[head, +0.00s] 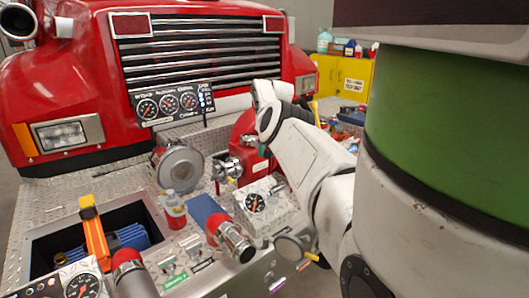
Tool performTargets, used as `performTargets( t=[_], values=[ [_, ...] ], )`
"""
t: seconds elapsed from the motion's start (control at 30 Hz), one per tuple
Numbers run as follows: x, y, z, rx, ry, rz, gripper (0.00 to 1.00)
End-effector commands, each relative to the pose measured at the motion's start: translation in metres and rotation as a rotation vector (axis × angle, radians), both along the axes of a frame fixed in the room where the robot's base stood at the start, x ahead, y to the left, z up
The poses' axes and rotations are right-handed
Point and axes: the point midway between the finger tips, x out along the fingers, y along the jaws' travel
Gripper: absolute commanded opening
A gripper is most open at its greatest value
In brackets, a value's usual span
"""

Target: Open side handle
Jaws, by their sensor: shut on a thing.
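My white arm reaches in from the right over the bumper deck, and its wrist bends down at the front of the truck. My gripper (263,151) is small and partly hidden by the wrist. It is shut at the red pump housing (241,150), beside a silver valve fitting (227,168). The side handle is mostly hidden behind the gripper and wrist, so its angle cannot be told.
A red truck front with a chrome grille (190,50) stands behind. A gauge panel (173,103), a round silver cap (180,167), a red-collared nozzle (230,238) and an open bin with an orange tool (94,235) crowd the deck. A yellow cabinet (345,77) stands at the back right.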

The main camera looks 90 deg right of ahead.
Motion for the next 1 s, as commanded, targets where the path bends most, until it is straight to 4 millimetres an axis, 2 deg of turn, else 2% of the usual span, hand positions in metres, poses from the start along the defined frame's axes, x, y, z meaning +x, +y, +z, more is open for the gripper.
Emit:
performTargets(
  t=[0.27, 0.3, 0.53, 0.83, 1.0],
  values=[
    [-0.003, -0.002, 0.002, -0.010, 0.004, -0.001, 0.00],
    [-0.004, -0.003, 0.002, -0.011, 0.003, -0.001, 0.34],
    [-0.003, -0.002, 0.002, -0.008, 0.002, -0.002, 0.56],
    [-0.002, -0.002, 0.003, -0.006, 0.001, -0.001, 0.57],
    [-0.006, -0.004, 0.019, -0.007, 0.000, -0.003, 0.57]
  ],
)
